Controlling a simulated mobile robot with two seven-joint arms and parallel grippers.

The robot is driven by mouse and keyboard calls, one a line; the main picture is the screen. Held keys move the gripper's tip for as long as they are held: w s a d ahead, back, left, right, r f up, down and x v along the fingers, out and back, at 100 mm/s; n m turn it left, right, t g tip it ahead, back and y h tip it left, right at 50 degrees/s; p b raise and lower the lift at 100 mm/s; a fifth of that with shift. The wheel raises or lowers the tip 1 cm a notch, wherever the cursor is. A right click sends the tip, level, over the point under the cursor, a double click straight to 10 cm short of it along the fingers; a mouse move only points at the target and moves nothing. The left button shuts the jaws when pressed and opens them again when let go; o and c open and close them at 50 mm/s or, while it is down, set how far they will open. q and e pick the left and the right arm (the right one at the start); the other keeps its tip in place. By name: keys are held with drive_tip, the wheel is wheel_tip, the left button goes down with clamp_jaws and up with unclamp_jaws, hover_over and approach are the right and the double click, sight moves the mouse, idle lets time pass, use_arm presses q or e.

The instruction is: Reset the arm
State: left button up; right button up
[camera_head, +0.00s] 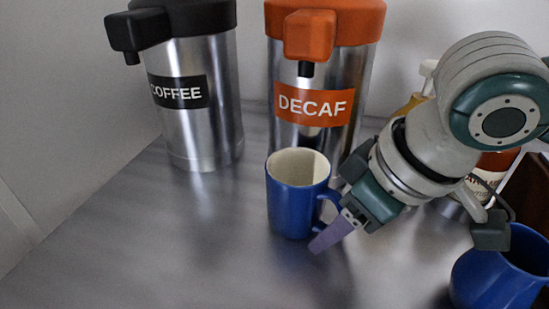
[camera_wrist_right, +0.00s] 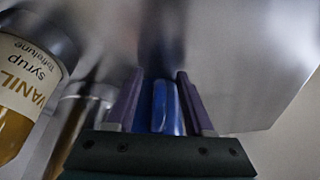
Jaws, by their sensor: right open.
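My right gripper (camera_head: 324,240) comes in from the right, its purple fingers angled down beside the handle side of a blue mug (camera_head: 292,208). The mug stands upright on the counter in front of the decaf dispenser, and its pale inside looks empty. In the right wrist view the jaws (camera_wrist_right: 159,78) are open, with a blue strip, seemingly the mug's handle (camera_wrist_right: 165,108), between the two fingers. Whether a finger touches it cannot be told. My left gripper is not in view.
A coffee dispenser (camera_head: 204,110) and an orange-topped decaf dispenser (camera_head: 335,75) stand at the back. A second blue mug (camera_head: 495,275) is at the lower right. A vanilla syrup bottle (camera_wrist_right: 25,85) stands near the gripper. The counter's front left (camera_head: 150,255) is clear.

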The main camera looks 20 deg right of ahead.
drive_tip(key=p+v, duration=0.2)
drive_tip(key=v, duration=0.8)
drive_tip(key=s+a+r+t+y+p, duration=0.1)
drive_tip(key=s+a+r+y+p, duration=0.15)
drive_tip(key=a+p, duration=0.35)
drive_tip(key=s+d+m+g+h+p, duration=0.1)
drive_tip(key=s+d+m+h+p, duration=0.25)
drive_tip(key=s+d, duration=0.4)
wheel_tip(320, 180, up, 37)
drive_tip(key=s+a+p, duration=0.1)
drive_tip(key=s+p, duration=0.1)
drive_tip(key=p, duration=3.5)
drive_tip(key=shift+h, duration=0.4)
drive_tip(key=shift+s+a+f, duration=0.1)
drive_tip(key=shift+f, duration=0.1)
